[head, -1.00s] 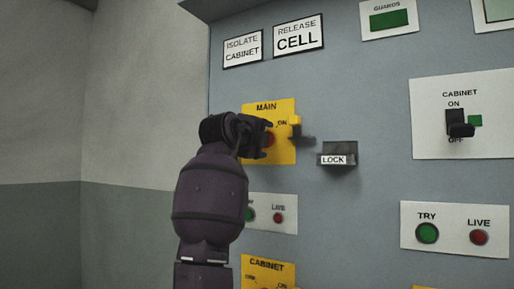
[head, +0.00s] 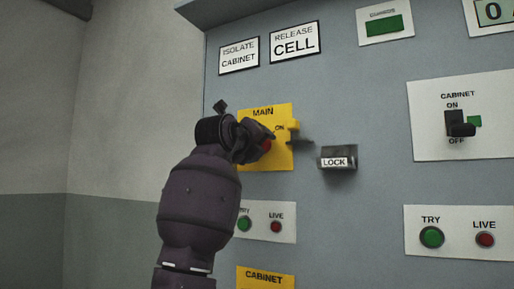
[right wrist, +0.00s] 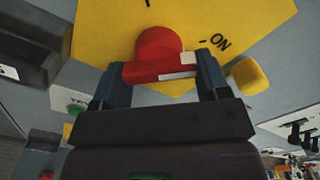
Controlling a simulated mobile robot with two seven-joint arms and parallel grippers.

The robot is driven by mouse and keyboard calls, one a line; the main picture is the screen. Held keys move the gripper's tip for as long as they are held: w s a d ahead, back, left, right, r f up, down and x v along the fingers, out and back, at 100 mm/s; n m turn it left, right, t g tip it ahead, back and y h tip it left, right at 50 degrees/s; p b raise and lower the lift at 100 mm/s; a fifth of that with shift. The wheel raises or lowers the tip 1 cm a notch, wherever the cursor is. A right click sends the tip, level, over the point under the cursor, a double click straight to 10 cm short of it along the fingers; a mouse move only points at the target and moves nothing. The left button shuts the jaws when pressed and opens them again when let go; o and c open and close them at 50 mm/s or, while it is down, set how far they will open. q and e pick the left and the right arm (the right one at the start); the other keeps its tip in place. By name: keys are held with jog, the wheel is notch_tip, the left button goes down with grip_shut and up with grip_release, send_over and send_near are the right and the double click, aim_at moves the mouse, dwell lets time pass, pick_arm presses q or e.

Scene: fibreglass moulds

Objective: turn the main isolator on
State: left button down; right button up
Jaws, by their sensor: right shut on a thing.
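The main isolator is a yellow plate (head: 283,113) marked MAIN and ON, with a red handle (head: 267,146) at its middle. My right gripper (head: 264,138) is at the plate and covers its left part and most of the handle. In the right wrist view the two fingers (right wrist: 162,85) are shut on the sides of the red handle (right wrist: 158,50). A white mark shows at the handle's right end, below the printed ON. The handle's exact angle to ON is hard to tell. My left gripper is not in view.
A yellow tab (head: 293,128) with a dark piece juts out at the plate's right edge. A LOCK block (head: 338,158) sticks out further right. A CABINET switch (head: 460,124) and TRY and LIVE buttons are on the grey panel. Open space lies left of the panel.

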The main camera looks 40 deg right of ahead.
dwell(0.3)
jog(key=o, duration=0.9)
jog(key=shift+a, duration=0.1)
jog(key=v, duration=1)
jog(key=shift+s+a+f+p, duration=0.1)
jog(key=shift+s+a+p, duration=0.05)
jog(key=shift+a+p, duration=0.2)
jog(key=shift+d, duration=0.1)
